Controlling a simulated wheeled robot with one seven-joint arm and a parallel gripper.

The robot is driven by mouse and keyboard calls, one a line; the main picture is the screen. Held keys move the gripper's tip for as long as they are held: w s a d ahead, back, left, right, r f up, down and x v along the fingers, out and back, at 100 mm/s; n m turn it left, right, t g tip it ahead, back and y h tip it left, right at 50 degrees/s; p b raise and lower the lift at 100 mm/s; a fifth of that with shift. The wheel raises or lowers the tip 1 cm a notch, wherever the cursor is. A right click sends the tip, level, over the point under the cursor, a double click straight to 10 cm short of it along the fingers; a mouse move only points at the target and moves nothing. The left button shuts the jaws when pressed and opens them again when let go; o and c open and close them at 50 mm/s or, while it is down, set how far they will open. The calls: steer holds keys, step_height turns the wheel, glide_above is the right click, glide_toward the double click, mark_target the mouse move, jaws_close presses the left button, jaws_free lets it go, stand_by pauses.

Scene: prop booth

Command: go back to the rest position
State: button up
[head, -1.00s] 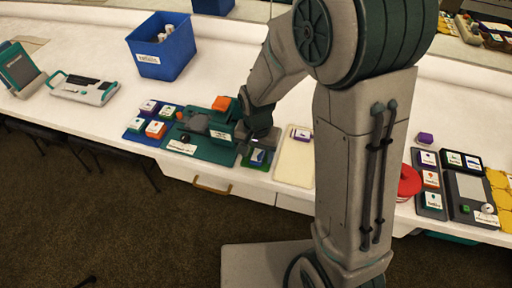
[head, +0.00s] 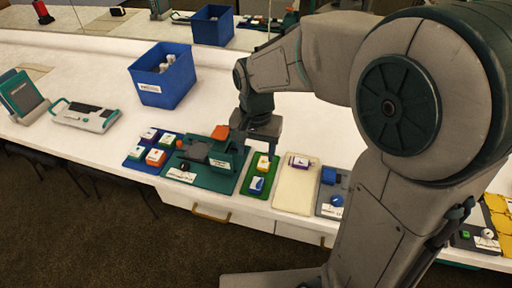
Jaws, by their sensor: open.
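My gripper (head: 257,140) is at the end of my arm, pointing down, with its fingers apart and nothing seen between them.
A blue bin (head: 162,85) holding white items stands at the back. A blue tray (head: 135,162) with several blocks is left of the fixture. A cream tray (head: 295,190) and a grey tray (head: 328,207) lie to the right. A handheld device (head: 85,115) lies at left.

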stand_by(0.3)
steer(key=s+d+r+n+t+p, duration=0.2)
steer(key=s+d+r, duration=0.4)
steer(key=s+d, duration=0.5)
steer(key=shift+s+d+n+t, duration=0.15)
steer(key=shift+d+n+t, duration=0.25)
steer(key=shift+n, duration=0.5)
